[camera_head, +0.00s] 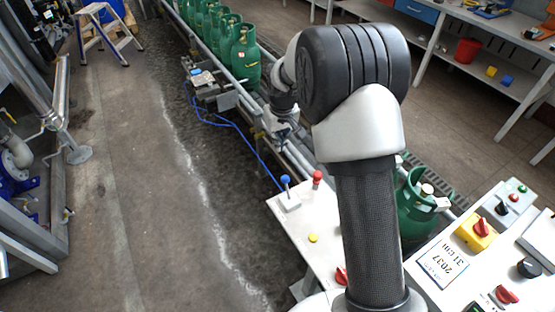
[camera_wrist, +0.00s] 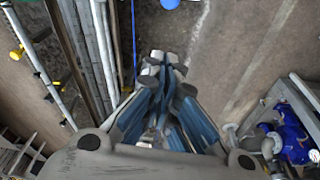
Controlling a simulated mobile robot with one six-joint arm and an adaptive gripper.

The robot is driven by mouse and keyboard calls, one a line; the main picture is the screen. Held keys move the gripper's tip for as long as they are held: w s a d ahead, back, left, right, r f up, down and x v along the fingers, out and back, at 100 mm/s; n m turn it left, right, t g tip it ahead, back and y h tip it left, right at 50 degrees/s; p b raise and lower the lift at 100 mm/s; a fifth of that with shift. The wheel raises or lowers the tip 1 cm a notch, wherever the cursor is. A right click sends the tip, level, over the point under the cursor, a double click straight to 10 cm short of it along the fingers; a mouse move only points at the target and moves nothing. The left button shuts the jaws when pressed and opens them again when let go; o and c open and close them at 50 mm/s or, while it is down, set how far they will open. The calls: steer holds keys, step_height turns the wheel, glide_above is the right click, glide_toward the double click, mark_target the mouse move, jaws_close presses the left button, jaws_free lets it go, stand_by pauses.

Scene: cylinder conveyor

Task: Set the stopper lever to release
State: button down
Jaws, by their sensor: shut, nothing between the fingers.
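A lever with a blue ball knob (camera_head: 286,180) stands on a small white base on the light control table in the head view. A lever with a red knob (camera_head: 317,178) stands just right of it. No readable label shows which is the stopper lever, and its set position is unclear. My gripper (camera_head: 279,130) hangs beyond the table, beside the conveyor, apart from both levers and partly hidden by my arm. In the wrist view, its fingers (camera_wrist: 164,62) are together and empty. A blue round thing at the top edge of that view is cut off.
Green gas cylinders (camera_head: 224,40) line the conveyor (camera_head: 237,82). Another cylinder (camera_head: 417,205) stands right of my arm. A blue hose (camera_head: 243,137) runs along the floor towards the table. A button panel (camera_head: 471,250) is at lower right.

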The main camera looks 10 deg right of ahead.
mark_target(287, 189)
steer(key=shift+w+f, duration=0.35)
steer(key=shift+f, duration=0.3)
steer(key=shift+w+f, duration=0.3)
steer(key=shift+f, duration=0.3)
step_height(287, 189, down, 9)
steer(key=s+b, duration=0.2)
steer(key=b, duration=0.1)
steer(key=shift+d+f+b, duration=0.15)
steer(key=shift+d+b, duration=0.15)
